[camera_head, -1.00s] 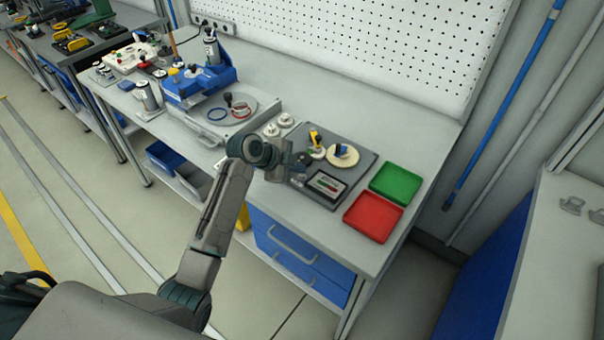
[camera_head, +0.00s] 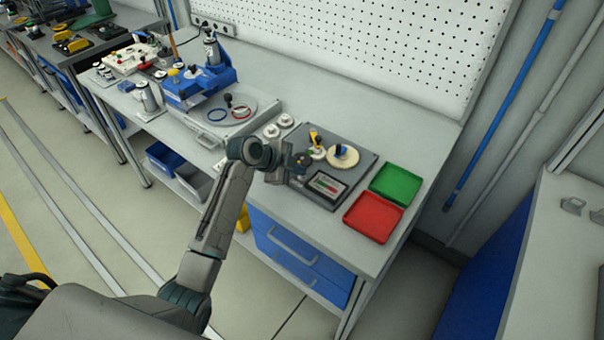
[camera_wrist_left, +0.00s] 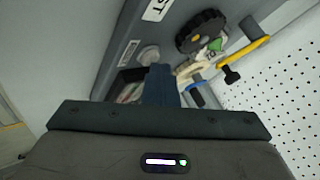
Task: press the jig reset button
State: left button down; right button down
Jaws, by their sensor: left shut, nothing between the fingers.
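The jig is a dark grey panel (camera_head: 352,190) on the workbench, with a small display (camera_head: 327,185), a yellow-handled part (camera_head: 316,140) and a pale round disc (camera_head: 343,155). My left gripper (camera_head: 302,181) is over the panel's left part, beside the display. In the left wrist view the shut, empty fingers (camera_wrist_left: 160,78) point at the panel. A round pale grey button-like piece (camera_wrist_left: 148,54) shows just beyond the fingertips; I cannot tell whether they touch it. A black toothed knob (camera_wrist_left: 201,31) is to its right. My arm hides part of the panel's left side.
A green tray (camera_head: 397,183) and a red tray (camera_head: 373,217) lie right of the panel. Two white round pieces (camera_head: 279,126) and a blue fixture (camera_head: 200,85) stand to the left. A pegboard (camera_head: 380,50) rises behind; the bench behind the panel is clear.

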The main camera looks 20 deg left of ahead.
pick_arm(q)
jog(key=shift+r+p, duration=0.55)
jog(key=shift+r, duration=0.3)
jog(key=shift+r, duration=0.1)
notch_tip(320, 180, up, 5)
jog(key=p, duration=0.3)
jog(key=shift+p, duration=0.4)
